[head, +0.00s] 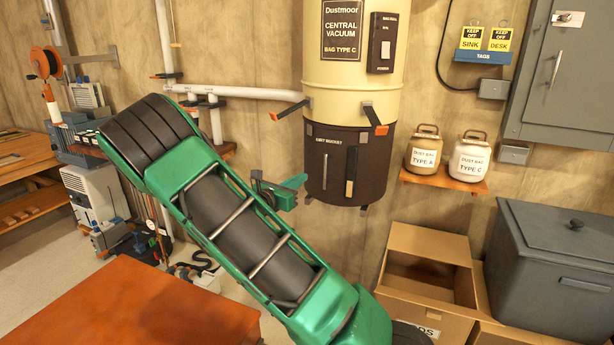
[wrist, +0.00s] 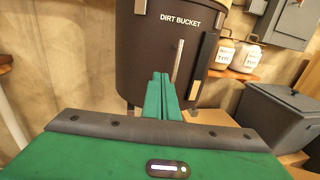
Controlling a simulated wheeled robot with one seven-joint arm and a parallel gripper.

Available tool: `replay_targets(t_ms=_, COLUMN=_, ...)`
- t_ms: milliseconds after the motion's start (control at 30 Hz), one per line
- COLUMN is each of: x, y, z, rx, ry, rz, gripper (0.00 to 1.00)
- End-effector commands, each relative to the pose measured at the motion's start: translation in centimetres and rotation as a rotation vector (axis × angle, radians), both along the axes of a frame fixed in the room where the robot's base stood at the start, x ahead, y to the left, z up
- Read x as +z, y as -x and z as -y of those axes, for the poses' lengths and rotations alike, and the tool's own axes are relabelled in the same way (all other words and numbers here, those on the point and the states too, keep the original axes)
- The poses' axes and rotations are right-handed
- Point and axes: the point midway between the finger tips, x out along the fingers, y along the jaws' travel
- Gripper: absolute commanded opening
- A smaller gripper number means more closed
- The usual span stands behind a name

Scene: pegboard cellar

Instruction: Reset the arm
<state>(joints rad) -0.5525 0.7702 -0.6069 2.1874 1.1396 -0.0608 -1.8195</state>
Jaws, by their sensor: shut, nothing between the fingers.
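My gripper (wrist: 163,97) is shut and empty in the wrist view, its two green fingers together in front of the dirt bucket. I cannot tell whether the fingertips touch the bucket. The bucket hangs under the cream central vacuum (head: 340,85), with open orange-tipped latches (head: 376,119) at the seam.
A wooden shelf (head: 440,182) holds two dust bag jars (head: 469,157). Below stand an open cardboard box (head: 424,240) and a dark lidded bin (head: 560,265). A grey cabinet (head: 565,75) hangs above right. An orange-brown tabletop (head: 130,305) fills the lower left.

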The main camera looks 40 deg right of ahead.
Motion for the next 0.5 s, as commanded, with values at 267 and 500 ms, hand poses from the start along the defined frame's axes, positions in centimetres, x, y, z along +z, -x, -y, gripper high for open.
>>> replay_targets(t_ms=267, x=0.0, y=0.9, z=-2.6, rx=-0.005, ry=0.001, rz=-0.002, gripper=0.0)
replay_targets(t_ms=500, x=0.0, y=1.1, z=-2.7, rx=-0.007, ry=0.0, rz=-0.001, gripper=0.0)
